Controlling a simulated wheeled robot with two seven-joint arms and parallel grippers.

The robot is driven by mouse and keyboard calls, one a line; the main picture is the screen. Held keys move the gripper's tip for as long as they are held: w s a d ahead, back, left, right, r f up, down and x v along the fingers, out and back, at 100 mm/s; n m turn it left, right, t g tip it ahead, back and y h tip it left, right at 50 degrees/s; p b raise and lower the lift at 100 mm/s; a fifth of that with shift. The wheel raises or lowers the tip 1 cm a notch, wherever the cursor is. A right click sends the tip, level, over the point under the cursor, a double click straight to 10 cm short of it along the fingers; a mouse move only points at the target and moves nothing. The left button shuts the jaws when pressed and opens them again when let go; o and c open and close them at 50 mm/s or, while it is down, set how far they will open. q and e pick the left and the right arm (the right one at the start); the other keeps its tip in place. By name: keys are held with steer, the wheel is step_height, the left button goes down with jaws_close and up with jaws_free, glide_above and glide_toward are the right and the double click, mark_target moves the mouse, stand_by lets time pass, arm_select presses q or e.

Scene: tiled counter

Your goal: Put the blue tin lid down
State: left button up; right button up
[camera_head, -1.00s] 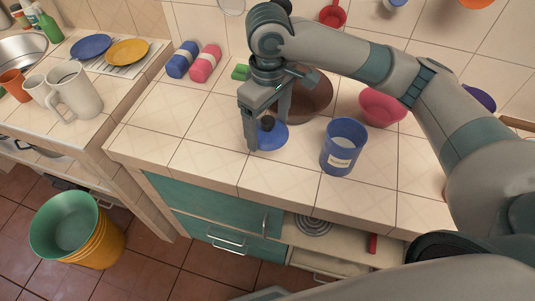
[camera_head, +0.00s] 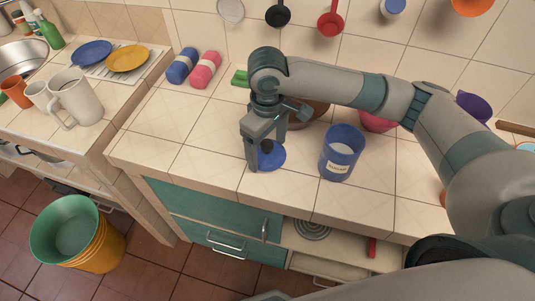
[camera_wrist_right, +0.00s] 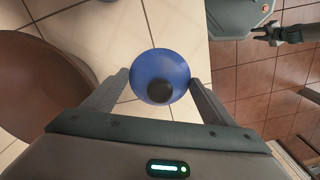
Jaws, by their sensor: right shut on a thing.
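The blue tin lid (camera_head: 272,158) with its dark knob is between the fingers of my right gripper (camera_head: 267,155), which is shut on it. In the right wrist view the lid (camera_wrist_right: 160,65) lies flat between the two fingertips, knob toward the camera. The lid is at or just over the tiled counter, near its front edge; I cannot tell whether it touches. The open blue labelled tin (camera_head: 341,155) stands upright to the right of the lid, apart from it. A dark gripper, seemingly my left (camera_wrist_right: 276,34), shows small in the right wrist view; its jaws are unclear.
A brown bowl (camera_head: 309,115) and a pink bowl (camera_head: 377,122) stand behind, partly hidden by my arm. Blue (camera_head: 182,65) and pink (camera_head: 206,69) bottles lie at the back left. The counter left of the lid is clear. Stacked buckets (camera_head: 76,230) stand on the floor.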

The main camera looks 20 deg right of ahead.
mark_target(268, 157)
steer(key=shift+f, duration=0.1)
steer(key=shift+f+p, duration=0.35)
steer(key=shift+f, duration=1.45)
steer(key=o, duration=1)
steer(key=shift+f, duration=0.1)
steer(key=shift+r, duration=0.55)
step_height(268, 157, up, 11)
steer(key=shift+r+b, duration=0.1)
steer(key=shift+b, duration=1)
